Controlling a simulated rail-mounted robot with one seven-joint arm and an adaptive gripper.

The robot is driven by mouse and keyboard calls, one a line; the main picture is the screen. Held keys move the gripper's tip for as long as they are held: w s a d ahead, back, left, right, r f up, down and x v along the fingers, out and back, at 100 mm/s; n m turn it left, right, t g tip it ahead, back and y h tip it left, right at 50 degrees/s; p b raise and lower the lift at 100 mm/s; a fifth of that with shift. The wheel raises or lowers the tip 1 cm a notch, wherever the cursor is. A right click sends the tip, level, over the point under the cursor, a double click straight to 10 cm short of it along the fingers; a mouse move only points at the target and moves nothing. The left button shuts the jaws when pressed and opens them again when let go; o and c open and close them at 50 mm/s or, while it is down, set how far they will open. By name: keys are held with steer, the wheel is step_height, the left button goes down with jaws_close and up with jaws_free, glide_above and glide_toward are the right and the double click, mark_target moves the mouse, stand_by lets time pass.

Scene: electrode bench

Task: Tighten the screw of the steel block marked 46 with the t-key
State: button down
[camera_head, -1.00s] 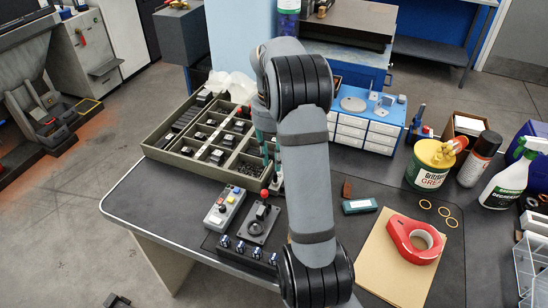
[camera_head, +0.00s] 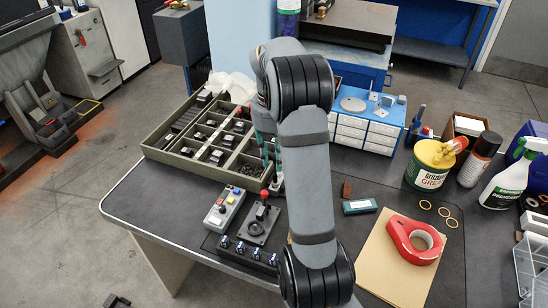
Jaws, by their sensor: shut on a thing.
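My gripper (camera_head: 266,152), with teal fingers, points down at the tray's front right corner, partly hidden behind my arm. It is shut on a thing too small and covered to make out. A small pale thing (camera_head: 277,186) shows just below the fingers; I cannot tell whether it is a steel block or touches what I hold. Small dark and silver blocks (camera_head: 217,157) sit in the tray's compartments. Their markings are too small to read, so I cannot pick out block 46. I cannot make out the t-key anywhere.
The compartment tray (camera_head: 160,157) lies on the dark bench. In front are a button box (camera_head: 224,210) and a red-knobbed joystick unit (camera_head: 258,222). A blue drawer cabinet (camera_head: 366,126), grease can (camera_head: 429,166), red tape roll (camera_head: 415,240) and spray bottle (camera_head: 507,181) stand to the right.

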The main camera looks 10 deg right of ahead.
steer(key=shift+r, duration=0.25)
steer(key=shift+r+p, duration=0.35)
steer(key=shift+p, duration=0.1)
steer(key=shift+r+p, duration=0.35)
steer(key=shift+r, duration=0.05)
